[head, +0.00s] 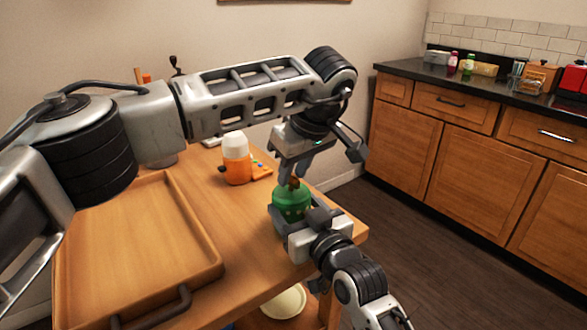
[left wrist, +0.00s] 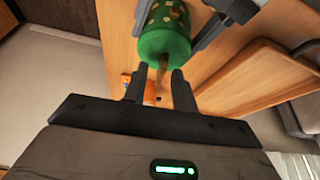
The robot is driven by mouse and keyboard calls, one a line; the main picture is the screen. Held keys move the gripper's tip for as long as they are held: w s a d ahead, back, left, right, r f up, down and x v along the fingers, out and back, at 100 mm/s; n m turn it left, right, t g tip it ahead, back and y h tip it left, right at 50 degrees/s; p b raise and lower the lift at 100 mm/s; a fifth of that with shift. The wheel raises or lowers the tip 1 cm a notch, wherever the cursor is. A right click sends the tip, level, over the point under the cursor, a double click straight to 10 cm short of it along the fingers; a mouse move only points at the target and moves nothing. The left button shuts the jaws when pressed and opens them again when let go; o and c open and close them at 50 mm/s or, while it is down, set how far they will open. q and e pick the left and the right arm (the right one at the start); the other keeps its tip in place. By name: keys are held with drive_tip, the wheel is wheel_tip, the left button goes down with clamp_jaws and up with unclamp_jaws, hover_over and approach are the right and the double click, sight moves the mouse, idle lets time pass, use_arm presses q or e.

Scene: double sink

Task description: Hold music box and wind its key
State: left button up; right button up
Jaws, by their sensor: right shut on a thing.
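The green music box (head: 290,203) with pale spots is held above the table's right end in my right gripper (head: 287,222), whose jaws are shut on its body. In the left wrist view the music box (left wrist: 164,32) is at the top, with its brown key (left wrist: 162,72) pointing toward my left gripper (left wrist: 160,82). In the head view my left gripper (head: 293,172) is just above the music box, fingers pointing down. Its fingers are apart, with the key's end between their tips and gaps beside it. The fingers partly hide the key in the head view.
A wooden tray (head: 205,240) covers the table's left front. An orange grinder-like thing with a white top (head: 236,160) stands behind the music box on the table (head: 235,213). A counter (head: 480,88) with cabinets is at the right, with open floor before it.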

drive_tip(key=shift+f, duration=0.35)
drive_tip(key=o, duration=1.1)
use_arm(q)
drive_tip(key=v, duration=1.2)
use_arm(e)
drive_tip(key=shift+r, duration=0.15)
use_arm(q)
drive_tip(key=shift+a, duration=0.1)
use_arm(e)
drive_tip(key=shift+s, duration=0.1)
